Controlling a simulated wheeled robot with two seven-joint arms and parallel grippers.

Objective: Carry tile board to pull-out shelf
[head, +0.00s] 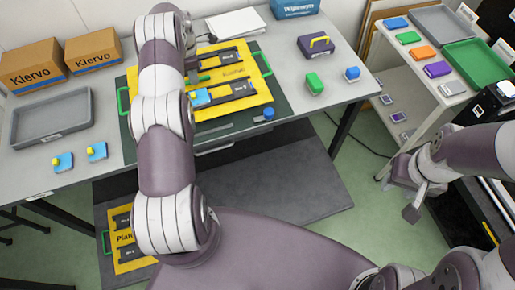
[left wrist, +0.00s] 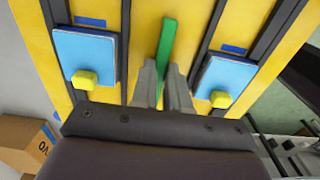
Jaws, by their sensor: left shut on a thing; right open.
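The yellow tile board (head: 228,107) with black rails and green side handles shows over the dark mat on the table, partly hidden by my left arm. I cannot tell whether it rests there or is raised. My left gripper (left wrist: 166,88) is shut on the board's green middle grip (left wrist: 167,42). Blue tiles with yellow knobs sit on the board, one left (left wrist: 85,52) and one right (left wrist: 226,78) of the fingers; one also shows in the head view (head: 199,98). My right gripper (head: 425,201) is open and empty, beside the right-hand cart. I cannot make out the pull-out shelf for certain.
Two loose blue tiles (head: 63,161) lie at the table's front left, near a grey tray (head: 50,137) and cardboard boxes (head: 30,66). Another yellow board (head: 127,267) lies low, below the table.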

